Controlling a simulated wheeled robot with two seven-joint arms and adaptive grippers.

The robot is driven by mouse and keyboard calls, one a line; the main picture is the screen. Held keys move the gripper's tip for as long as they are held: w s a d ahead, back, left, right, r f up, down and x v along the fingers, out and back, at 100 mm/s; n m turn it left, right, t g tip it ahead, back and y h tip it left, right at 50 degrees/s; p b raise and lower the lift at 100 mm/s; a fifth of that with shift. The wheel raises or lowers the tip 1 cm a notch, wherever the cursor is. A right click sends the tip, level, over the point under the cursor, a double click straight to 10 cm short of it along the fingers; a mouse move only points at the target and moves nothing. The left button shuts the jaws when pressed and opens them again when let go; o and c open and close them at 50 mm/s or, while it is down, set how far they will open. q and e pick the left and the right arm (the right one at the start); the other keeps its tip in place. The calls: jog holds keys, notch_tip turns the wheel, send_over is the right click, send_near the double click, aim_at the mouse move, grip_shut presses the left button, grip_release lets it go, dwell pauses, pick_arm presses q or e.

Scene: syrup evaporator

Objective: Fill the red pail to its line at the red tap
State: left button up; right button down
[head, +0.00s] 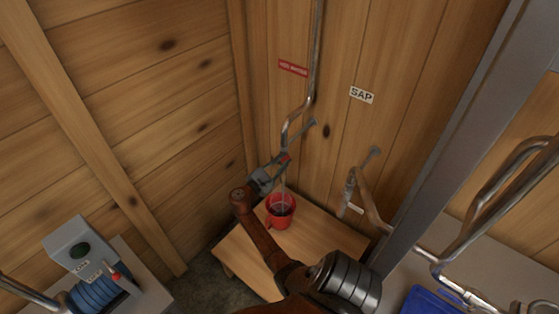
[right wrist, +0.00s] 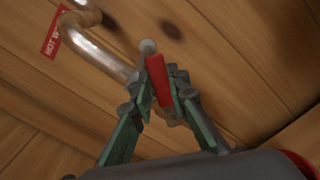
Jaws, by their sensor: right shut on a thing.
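The red pail (head: 281,210) stands upright on a low wooden bench (head: 313,240), below the red-handled tap on the back wall. A pale thin streak runs from under the tap into the pail. The pail's fill line and level are too small to tell. My right gripper (head: 283,160) is at the tap, above the pail. In the right wrist view its green fingers (right wrist: 161,95) are shut on the red tap handle (right wrist: 159,80). A red rim of the pail (right wrist: 299,164) shows at the lower right corner. My left gripper is out of view.
A red sign (head: 293,68) marks the tap's pipe (head: 314,60). A second tap (head: 350,188) under the SAP sign (head: 361,95) hangs to the right. A grey post (head: 455,110) stands right of the bench. A control box (head: 80,249) is at lower left.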

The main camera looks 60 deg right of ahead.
jog(key=c, duration=1.8)
grip_release()
jog(key=shift+c, duration=0.2)
jog(key=w+a, duration=0.1)
jog(key=a, duration=1.1)
